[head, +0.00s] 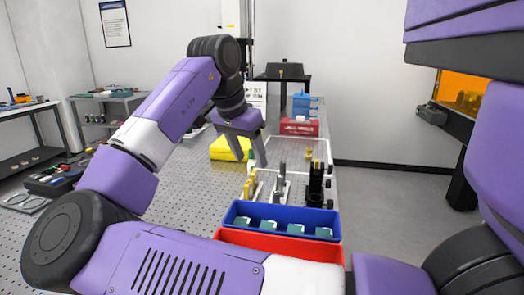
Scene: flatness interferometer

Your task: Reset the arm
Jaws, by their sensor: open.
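My purple and white arm reaches from the lower left up and over the perforated optical table (182,205). My gripper (252,163) points downward, with its two grey fingers apart and nothing between them. It hangs above the table, in front of a yellow block (226,150) and behind a row of small upright optics mounts. A grey mount (281,188) and a black mount (316,184) stand to its lower right. The exact height of the fingertips above the table cannot be told.
A blue bin (235,208) with several teal pieces and a red bin (305,249) stand in front of the mounts. A red box (299,127) and a blue container (306,104) stand farther back. A control box (62,181) lies at left. The table's middle left is clear.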

